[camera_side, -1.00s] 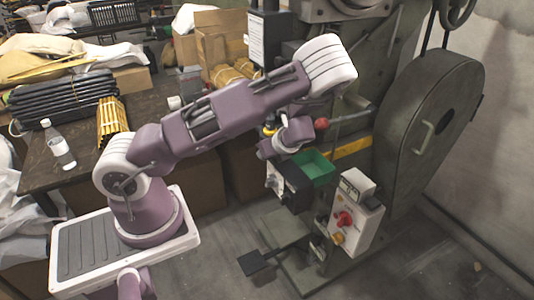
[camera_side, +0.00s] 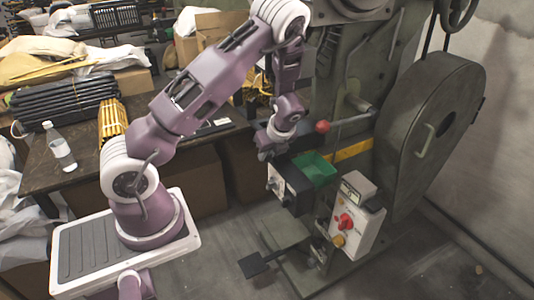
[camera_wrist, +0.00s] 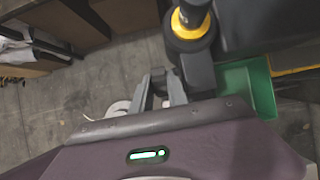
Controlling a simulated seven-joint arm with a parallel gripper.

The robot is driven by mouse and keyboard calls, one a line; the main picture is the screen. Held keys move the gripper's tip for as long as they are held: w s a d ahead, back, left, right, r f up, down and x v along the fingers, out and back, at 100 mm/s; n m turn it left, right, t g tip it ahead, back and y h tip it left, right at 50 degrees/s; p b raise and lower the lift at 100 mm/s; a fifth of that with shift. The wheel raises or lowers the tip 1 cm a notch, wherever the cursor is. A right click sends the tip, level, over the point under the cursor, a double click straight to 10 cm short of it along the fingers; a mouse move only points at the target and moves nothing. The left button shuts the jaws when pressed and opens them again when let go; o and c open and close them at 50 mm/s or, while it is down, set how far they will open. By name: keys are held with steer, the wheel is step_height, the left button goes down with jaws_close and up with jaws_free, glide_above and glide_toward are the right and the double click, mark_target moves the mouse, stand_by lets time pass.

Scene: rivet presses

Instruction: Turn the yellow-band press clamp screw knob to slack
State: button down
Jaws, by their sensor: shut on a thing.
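My gripper (camera_wrist: 160,88) is low in the wrist view, its fingers shut on a small dark part that I take for the clamp screw knob; the fingers hide most of it. Just beyond stands a black press column with a yellow band (camera_wrist: 188,27), and its dark body comes down beside the right finger. In the side view my gripper (camera_side: 266,152) points down at the left end of the dark press unit, and the hold itself is too small to make out. How far the knob is turned cannot be seen.
A green tray (camera_side: 319,171) lies right of my gripper. A red ball lever (camera_side: 322,127) sticks out just above it. A control box (camera_side: 357,218) with a red button stands lower right. A table (camera_side: 82,171) with a bottle (camera_side: 59,147) is at left.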

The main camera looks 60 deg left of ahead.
steer(key=c, duration=1.3)
jaws_free()
